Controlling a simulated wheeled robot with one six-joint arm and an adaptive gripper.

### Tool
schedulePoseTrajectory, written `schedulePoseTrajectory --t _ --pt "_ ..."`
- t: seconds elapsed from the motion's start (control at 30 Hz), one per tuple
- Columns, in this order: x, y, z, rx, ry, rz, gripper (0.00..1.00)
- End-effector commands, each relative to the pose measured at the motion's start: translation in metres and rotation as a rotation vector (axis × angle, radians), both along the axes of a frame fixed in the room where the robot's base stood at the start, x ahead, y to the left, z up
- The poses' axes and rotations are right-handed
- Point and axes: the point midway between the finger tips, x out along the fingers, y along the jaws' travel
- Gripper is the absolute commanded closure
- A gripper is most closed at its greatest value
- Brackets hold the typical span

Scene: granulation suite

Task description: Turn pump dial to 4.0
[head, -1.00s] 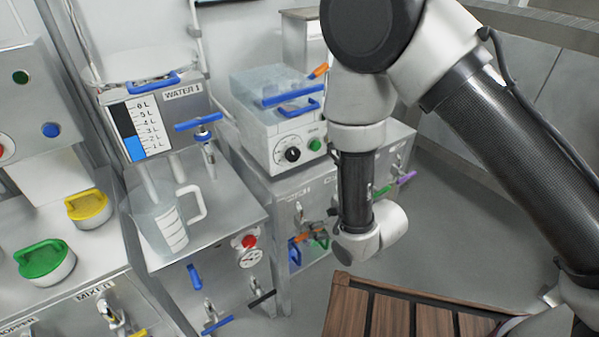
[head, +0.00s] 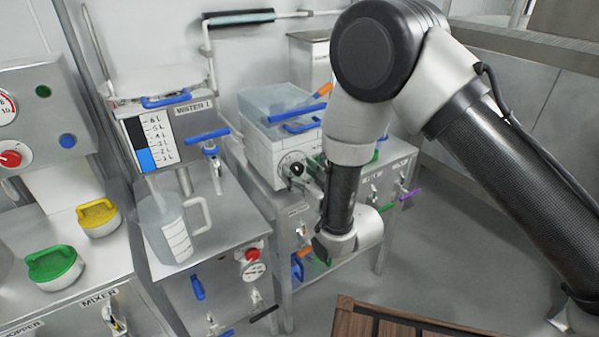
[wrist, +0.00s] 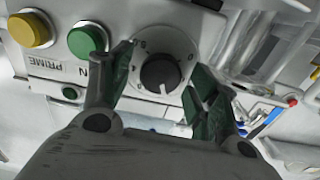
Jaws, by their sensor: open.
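The pump dial (wrist: 160,73) is a dark round knob on a pale scale ring with small marks, on the pump's front panel. It lies between the two green-padded fingers of my gripper (wrist: 162,82), one on each side. The fingers are spread, with visible gaps to the knob. The dial's setting is too blurred to read. In the head view the pump (head: 262,160) is a white box with a clear basin on top, and its dark dial (head: 297,169) shows on the front. My arm's lower end hangs in front of and right of it.
A green button (wrist: 87,40) and a yellow button (wrist: 31,30) sit left of the dial, above a PRIME label. A jug (head: 170,230) stands under the water dispenser at left. A wooden slatted surface (head: 385,325) is at the bottom. Open floor lies to the right.

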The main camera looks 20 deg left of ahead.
Motion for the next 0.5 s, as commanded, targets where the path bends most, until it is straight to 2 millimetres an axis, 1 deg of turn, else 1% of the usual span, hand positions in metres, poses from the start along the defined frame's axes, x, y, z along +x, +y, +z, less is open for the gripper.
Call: schedulePoseTrajectory --t 0.27,0.3,0.37,0.5 --pt "0.0023 0.0027 -0.0003 -0.001 0.001 0.0 0.4" --pt "0.0023 0.0028 -0.0003 -0.001 0.001 0.0 0.42" --pt "0.0022 0.0027 -0.0003 -0.001 0.001 0.0 0.53" --pt "0.0022 0.0027 -0.0003 -0.001 0.001 0.001 0.78"
